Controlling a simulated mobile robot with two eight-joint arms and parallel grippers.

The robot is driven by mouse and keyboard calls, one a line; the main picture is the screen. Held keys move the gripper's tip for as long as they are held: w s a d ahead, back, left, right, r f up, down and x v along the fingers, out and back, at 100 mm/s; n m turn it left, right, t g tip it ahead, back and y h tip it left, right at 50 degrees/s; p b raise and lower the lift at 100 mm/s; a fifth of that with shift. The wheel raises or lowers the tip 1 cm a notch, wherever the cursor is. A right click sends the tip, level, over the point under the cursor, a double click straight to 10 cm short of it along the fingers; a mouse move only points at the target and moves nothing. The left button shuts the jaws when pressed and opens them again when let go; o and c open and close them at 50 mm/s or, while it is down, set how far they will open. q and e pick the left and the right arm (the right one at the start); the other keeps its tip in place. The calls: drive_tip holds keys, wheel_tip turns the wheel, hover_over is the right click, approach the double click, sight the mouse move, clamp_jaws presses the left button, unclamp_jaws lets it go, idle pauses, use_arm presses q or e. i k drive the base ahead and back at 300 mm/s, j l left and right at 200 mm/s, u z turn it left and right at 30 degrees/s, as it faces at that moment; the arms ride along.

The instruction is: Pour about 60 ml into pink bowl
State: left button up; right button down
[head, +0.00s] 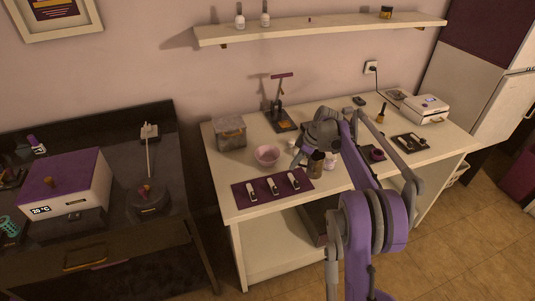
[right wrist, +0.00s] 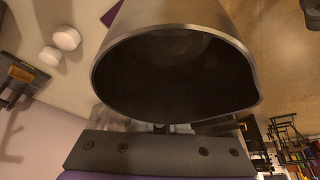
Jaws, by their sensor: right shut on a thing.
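The pink bowl (head: 267,155) stands on the white table, left of my right gripper (head: 310,157) in the head view. My right gripper is shut on a metal pitcher (right wrist: 170,30), whose wide rim and pointed lip fill much of the right wrist view. The inside of the pitcher looks dark, and I cannot tell how much liquid is in it. In the head view a brownish part of the pitcher (head: 316,157) shows below the gripper, mostly hidden by my arm. The pitcher is beside the bowl, not over it. My left gripper is not in view.
A purple mat (head: 239,197) with several small tools lies in front of the bowl. A grey box (head: 230,133) stands behind it at the left, and a dark stand (head: 280,117) at the back. White round items (right wrist: 67,38) lie near the pitcher.

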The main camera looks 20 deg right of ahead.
sight(266, 155)
drive_tip(key=i, duration=1)
